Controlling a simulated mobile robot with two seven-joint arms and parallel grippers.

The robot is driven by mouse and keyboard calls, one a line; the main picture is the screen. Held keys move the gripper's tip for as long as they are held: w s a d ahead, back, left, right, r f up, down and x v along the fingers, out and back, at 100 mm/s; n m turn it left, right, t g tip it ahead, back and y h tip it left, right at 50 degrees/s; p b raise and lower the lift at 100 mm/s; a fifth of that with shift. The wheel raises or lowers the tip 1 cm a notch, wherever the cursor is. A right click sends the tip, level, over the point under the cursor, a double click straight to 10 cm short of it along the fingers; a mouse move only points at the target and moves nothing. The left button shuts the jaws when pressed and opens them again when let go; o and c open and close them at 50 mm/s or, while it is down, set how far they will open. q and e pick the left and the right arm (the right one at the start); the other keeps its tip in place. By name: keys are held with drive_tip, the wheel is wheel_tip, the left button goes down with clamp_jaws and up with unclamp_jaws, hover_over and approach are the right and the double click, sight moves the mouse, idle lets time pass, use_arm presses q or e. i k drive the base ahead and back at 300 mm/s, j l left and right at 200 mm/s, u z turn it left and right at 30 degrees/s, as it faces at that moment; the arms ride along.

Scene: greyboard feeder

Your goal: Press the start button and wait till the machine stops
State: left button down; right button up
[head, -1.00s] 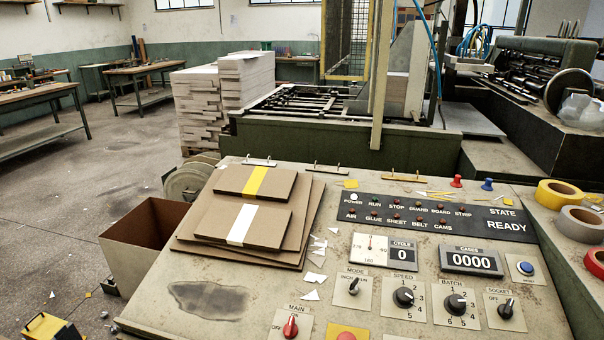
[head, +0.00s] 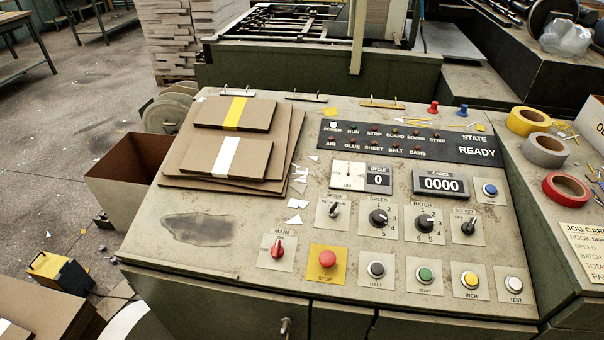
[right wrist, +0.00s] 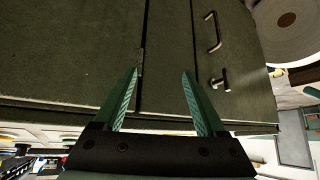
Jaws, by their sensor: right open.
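The start button (head: 425,275) is a green round button on a pale plate, low on the control panel (head: 330,225) in the head view. The red stop button (head: 327,258) on a yellow plate and the dark halt button (head: 376,270) are to its left. The state display (head: 477,152) reads READY, and the cases counter (head: 441,185) reads 0000. My right gripper (right wrist: 160,88) shows in the right wrist view with its two green fingers apart and nothing between them, facing a dark cabinet front (right wrist: 90,60). Neither gripper shows in the head view.
Stacked brown boards (head: 225,150) lie at the panel's upper left. Tape rolls (head: 545,150) sit on the right ledge. An open brown box (head: 130,170) stands left of the panel. A handle (right wrist: 213,32) and a latch (right wrist: 220,80) stick out from the cabinet.

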sight(425, 274)
drive_tip(key=l+z, duration=0.15)
drive_tip(key=z, duration=0.3)
drive_tip(key=l+z, duration=0.15)
drive_tip(key=z, duration=0.35)
drive_tip(key=i, duration=0.05)
